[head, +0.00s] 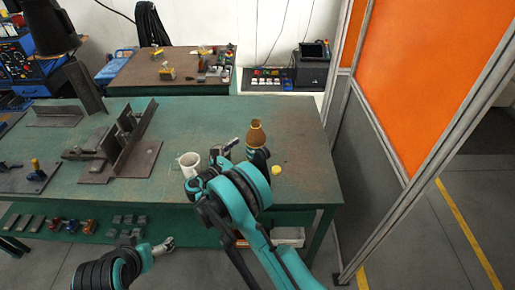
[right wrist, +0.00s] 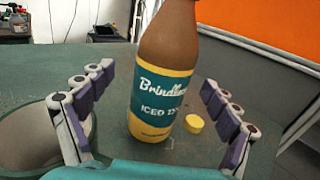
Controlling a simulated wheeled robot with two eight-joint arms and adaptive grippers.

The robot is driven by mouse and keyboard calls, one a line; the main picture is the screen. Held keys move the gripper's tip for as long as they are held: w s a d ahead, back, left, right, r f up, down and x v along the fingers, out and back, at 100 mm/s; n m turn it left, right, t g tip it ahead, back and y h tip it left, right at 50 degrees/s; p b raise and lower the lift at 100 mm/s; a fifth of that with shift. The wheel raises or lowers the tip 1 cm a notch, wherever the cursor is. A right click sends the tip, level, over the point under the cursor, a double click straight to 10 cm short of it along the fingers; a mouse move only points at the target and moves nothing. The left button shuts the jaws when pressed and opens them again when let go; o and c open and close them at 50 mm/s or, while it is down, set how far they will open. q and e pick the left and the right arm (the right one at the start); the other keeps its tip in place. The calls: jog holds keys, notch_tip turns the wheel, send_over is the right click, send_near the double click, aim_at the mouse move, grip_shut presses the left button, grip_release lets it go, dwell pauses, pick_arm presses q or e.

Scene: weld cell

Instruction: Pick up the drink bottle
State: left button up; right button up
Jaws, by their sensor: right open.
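The drink bottle (head: 256,135) stands upright on the green table, brown with a yellow and teal label. In the right wrist view the bottle (right wrist: 165,70) stands between the spread fingers of my right gripper (right wrist: 152,125), which is open and not touching it as far as I can see. In the head view my right gripper (head: 243,152) is at the bottle's near side, and my arm hides the bottle's lower part. My left gripper (head: 164,246) is low, in front of the table's near edge, away from the bottle; its jaw state is unclear.
A yellow cap (head: 277,170) lies right of the bottle. A white mug (head: 189,164) stands left of my right gripper; a round container (right wrist: 30,135) is close to the left finger. Steel angle pieces (head: 125,150) occupy the table's left. An orange partition (head: 435,80) stands right.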

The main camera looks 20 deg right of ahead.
jog(key=b+x, duration=0.1)
jog(key=x, duration=0.1)
jog(key=f+b+x, duration=0.1)
jog(key=x, duration=0.1)
jog(key=shift+d, duration=0.5)
jog(key=shift+w+d, duration=0.1)
jog(key=shift+d, duration=0.05)
jog(key=shift+r, duration=0.15)
jog(key=shift+c, duration=0.3)
jog(key=c, duration=1.6)
jog(key=shift+r, duration=0.1)
